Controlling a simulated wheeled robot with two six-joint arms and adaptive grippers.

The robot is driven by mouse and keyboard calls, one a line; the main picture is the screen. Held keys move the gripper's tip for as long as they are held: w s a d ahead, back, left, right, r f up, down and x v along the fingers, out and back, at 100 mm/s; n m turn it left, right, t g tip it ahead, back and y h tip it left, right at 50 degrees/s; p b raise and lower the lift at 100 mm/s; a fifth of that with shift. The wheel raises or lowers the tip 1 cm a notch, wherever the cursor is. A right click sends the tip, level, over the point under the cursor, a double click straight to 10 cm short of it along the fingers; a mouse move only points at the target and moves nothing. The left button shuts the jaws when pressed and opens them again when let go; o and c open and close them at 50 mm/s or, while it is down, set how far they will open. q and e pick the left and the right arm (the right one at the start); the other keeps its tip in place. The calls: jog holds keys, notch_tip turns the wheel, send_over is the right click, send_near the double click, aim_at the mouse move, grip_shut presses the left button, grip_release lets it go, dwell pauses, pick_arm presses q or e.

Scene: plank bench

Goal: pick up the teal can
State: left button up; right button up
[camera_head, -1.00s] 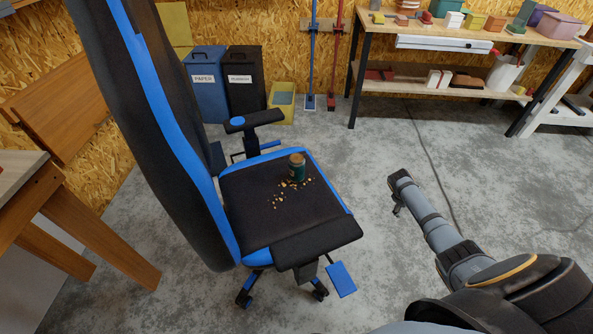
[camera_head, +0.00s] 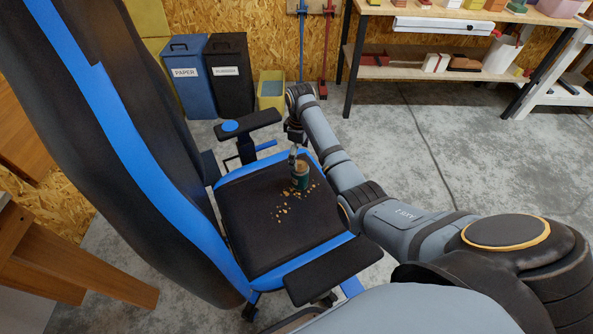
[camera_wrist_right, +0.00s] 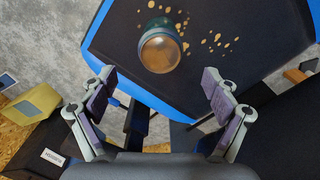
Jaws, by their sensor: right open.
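The teal can (camera_head: 301,176) stands upright on the black and blue chair seat (camera_head: 265,235), near its far right edge. Its top looks tan or gold. My right gripper (camera_head: 295,152) is just beyond and above the can. In the right wrist view, the can (camera_wrist_right: 160,46) shows ahead of the open right gripper (camera_wrist_right: 161,92), roughly midway between the two fingers and apart from them. Nothing is between the fingers. My left gripper is not in view.
Tan crumbs (camera_head: 285,210) lie scattered around the can. The chair's tall back (camera_head: 105,150) rises at left, with armrests (camera_head: 332,268) near and far. Bins (camera_head: 231,75) and a workbench (camera_head: 430,62) stand behind. Concrete floor at right is clear.

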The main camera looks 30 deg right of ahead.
aim_at(299, 164)
notch_tip(299, 164, down, 5)
jog(key=shift+w+r+b, duration=0.1)
jog(key=shift+b, duration=0.35)
jog(key=shift+f+b, duration=0.75)
jog(key=shift+f, duration=1.95)
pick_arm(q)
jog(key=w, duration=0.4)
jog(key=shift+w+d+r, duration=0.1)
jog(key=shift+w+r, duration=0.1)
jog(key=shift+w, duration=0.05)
pick_arm(e)
jog(key=shift+s, duration=0.2)
jog(key=c, duration=1)
jog(key=shift+r, duration=0.1)
jog(key=shift+c, duration=0.2)
